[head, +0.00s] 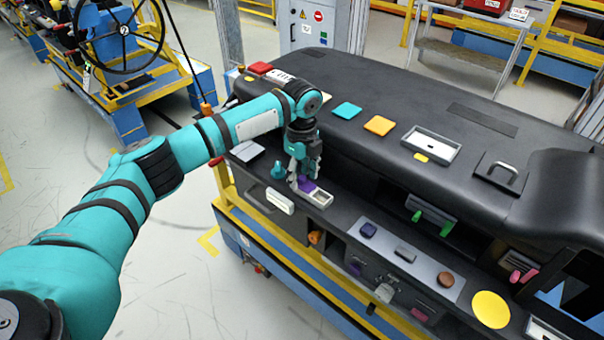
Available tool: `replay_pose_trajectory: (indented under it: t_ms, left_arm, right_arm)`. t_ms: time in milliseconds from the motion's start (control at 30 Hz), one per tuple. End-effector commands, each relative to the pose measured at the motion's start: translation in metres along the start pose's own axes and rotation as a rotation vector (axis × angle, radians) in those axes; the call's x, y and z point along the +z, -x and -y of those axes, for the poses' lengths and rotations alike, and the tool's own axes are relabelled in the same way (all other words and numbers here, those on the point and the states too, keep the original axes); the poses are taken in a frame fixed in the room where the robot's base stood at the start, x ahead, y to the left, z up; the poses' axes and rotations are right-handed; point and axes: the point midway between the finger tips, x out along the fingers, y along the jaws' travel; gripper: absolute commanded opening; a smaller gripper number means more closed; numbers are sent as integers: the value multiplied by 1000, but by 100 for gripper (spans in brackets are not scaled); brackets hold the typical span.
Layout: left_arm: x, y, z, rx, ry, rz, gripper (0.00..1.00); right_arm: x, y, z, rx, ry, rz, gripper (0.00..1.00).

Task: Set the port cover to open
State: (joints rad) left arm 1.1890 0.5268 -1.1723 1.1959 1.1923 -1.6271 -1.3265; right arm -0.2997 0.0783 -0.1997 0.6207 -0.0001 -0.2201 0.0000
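My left arm reaches in from the left over the dashboard module (375,99). Its gripper (301,180) points down at a small white frame (319,198) with a purple piece (306,186) in it, on the front ledge. This looks like the port and its cover, but I cannot be sure. The right part of the frame shows a pale recess. The fingers are at the purple piece and partly hide it. I cannot tell whether they touch it or how far apart they are. My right gripper is not in view.
Close to the gripper are a teal knob (278,170) and a white handle (280,201). Right of it, a grey panel (425,272) carries several buttons. A yellow disc (491,309) lies further right. The dashboard's raised top overhangs the ledge behind.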

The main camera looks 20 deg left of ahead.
Motion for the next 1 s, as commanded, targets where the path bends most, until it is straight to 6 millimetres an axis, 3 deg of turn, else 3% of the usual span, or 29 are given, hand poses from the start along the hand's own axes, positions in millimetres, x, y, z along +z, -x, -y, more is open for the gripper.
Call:
replay_pose_trajectory:
  t_ms: [267, 700, 1000]
  left_arm:
    - [0, 11, 1, -3, 0, -1, 44]
    - [0, 98, 1, -3, 0, 0, 44]
    - [0, 120, 0, 0, 0, 0, 44]
  right_arm:
    - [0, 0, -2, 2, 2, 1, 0]
    - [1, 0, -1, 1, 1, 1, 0]
    - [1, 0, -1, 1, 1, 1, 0]
